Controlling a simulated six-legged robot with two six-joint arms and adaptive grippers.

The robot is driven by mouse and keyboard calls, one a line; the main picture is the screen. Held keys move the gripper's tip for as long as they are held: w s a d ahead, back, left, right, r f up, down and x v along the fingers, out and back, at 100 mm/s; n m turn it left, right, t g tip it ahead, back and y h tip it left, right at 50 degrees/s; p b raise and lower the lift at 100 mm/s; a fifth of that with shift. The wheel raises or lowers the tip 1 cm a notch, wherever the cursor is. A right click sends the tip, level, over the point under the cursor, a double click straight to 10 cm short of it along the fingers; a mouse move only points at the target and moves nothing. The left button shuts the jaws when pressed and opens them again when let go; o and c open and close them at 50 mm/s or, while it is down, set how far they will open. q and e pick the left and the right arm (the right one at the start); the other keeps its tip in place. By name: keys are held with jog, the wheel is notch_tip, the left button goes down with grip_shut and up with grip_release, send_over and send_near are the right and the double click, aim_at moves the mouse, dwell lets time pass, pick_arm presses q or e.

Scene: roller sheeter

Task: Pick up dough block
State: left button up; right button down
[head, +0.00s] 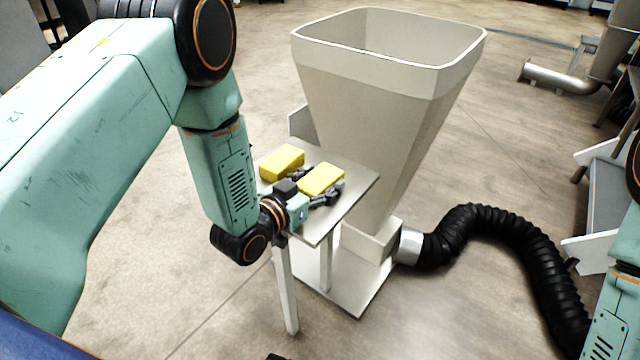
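Two yellow dough blocks are at the small metal table. One dough block (282,162) lies at the far left of the tabletop, clear of my gripper. The other dough block (321,179) is nearer, with my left gripper (317,184) at it. One dark finger shows along its left far side and one along its near side, so the block is between the fingers. I cannot tell whether the fingers press on it or whether it rests on the table. My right gripper is out of view; only part of my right arm shows at the right edge.
The small metal table (352,184) stands against a large beige hopper (375,95). A black ribbed hose (480,217) runs from the hopper's base to the right. Grey metal equipment (606,195) stands at the right. The floor to the left of the table is clear.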

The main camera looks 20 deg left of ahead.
aim_at(318, 193)
pick_arm(q)
jog(key=c, duration=0.9)
jog(key=shift+r, duration=0.1)
jog(key=shift+c, duration=0.2)
jog(key=shift+s+a+r+p, duration=0.1)
jog(key=shift+s+r+p, duration=0.25)
jog(key=shift+p, duration=0.1)
notch_tip(318, 193, up, 6)
jog(key=p, duration=0.3)
jog(key=shift+r, duration=0.15)
jog(key=f+p+v, duration=0.3)
jog(key=p+v, duration=0.3)
jog(key=v, duration=1.3)
jog(key=shift+s, duration=0.3)
